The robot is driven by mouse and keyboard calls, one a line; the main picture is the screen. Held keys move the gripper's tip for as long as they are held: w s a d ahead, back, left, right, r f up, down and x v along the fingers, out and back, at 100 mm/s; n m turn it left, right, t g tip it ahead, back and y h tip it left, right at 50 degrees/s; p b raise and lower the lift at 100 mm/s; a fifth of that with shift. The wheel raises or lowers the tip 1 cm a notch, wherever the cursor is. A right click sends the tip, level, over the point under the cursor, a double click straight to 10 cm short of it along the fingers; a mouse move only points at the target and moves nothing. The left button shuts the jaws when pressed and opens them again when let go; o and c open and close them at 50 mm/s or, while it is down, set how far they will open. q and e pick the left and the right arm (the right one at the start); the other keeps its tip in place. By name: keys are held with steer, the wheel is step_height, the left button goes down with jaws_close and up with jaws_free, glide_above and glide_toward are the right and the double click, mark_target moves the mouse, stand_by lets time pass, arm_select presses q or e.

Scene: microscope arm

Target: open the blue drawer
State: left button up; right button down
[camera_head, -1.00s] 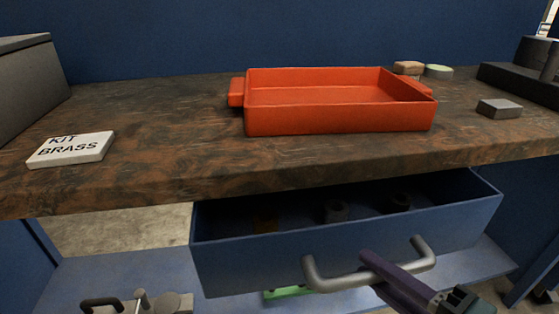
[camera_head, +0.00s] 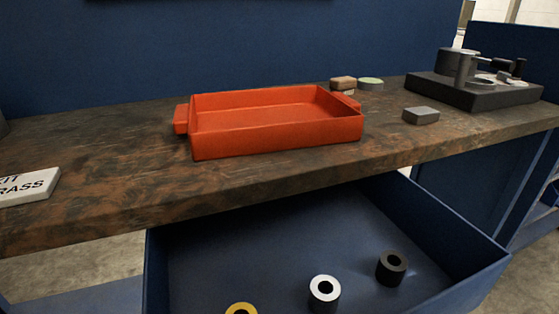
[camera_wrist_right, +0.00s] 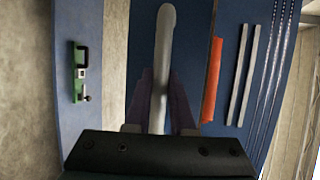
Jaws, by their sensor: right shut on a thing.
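The blue drawer (camera_head: 385,225) is pulled well out from under the worktop in the head view, its inside exposed. In it stand a black ring-shaped part (camera_head: 391,268), a silver-topped one (camera_head: 324,292) and a yellow one (camera_head: 241,309), cut by the lower edge. The drawer's front and handle are below the head view. In the right wrist view, my right gripper (camera_wrist_right: 160,112) is shut on the grey bar handle (camera_wrist_right: 163,60), one purple finger on each side. My left gripper is in neither view.
On the worktop (camera_head: 110,155) stand an orange-red tray (camera_head: 280,140), a white label block (camera_head: 28,187), a grey block (camera_head: 421,116) and a dark fixture (camera_head: 475,90). A green item (camera_wrist_right: 81,72) shows at left in the right wrist view.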

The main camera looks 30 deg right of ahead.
steer(key=c, duration=0.8)
jaws_free()
steer(key=shift+o, duration=0.2)
steer(key=v, duration=1)
